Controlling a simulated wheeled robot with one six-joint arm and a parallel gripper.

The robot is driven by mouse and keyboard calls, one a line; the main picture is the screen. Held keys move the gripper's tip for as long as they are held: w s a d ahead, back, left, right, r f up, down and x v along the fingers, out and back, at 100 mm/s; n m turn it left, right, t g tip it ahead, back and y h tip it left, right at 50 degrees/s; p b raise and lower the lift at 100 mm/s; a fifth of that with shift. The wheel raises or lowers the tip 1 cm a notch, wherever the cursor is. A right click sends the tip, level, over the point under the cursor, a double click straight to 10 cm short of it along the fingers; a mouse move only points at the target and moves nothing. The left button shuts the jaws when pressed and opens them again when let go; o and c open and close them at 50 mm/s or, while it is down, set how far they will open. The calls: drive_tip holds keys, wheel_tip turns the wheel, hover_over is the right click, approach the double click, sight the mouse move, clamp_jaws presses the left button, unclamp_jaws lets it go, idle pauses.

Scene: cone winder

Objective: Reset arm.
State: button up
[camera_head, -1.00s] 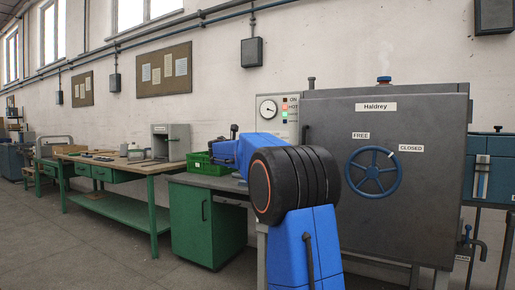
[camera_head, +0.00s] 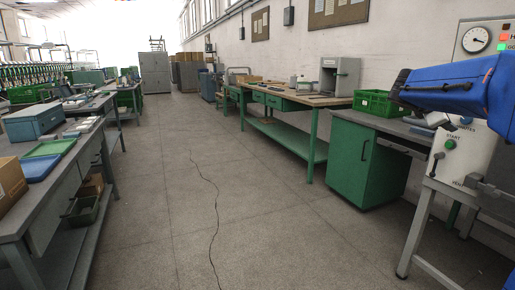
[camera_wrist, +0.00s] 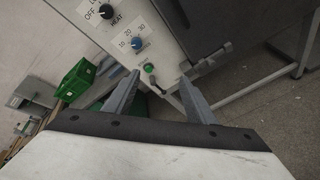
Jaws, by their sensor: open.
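My gripper (camera_wrist: 158,90) is open and empty in the wrist view, with its two grey fingers spread apart. Beyond the fingers is a pale control panel (camera_wrist: 127,22) with a HEAT knob, a second dial and a green button. My blue arm (camera_head: 455,88) reaches in from the right edge of the head view, in front of the same panel (camera_head: 468,160). I cannot clearly make out the fingers in the head view, nor tell how far they are from the panel.
A green cabinet (camera_head: 365,165) and a green crate (camera_head: 382,103) are near my arm. A long workbench (camera_head: 300,101) runs along the right wall. Cluttered benches (camera_head: 40,195) line the left. The floor aisle (camera_head: 215,190) between them is clear.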

drive_tip(key=s+a+f+m+y, duration=0.6)
drive_tip(key=s+a+f, duration=0.9)
drive_tip(key=s, duration=0.3)
drive_tip(key=s+a+f+m+g+y, duration=0.1)
drive_tip(key=s+a+f+m+y, duration=0.5)
drive_tip(key=s+a+f, duration=1)
drive_tip(key=shift+s+m, duration=1)
drive_tip(key=shift+r, duration=0.1)
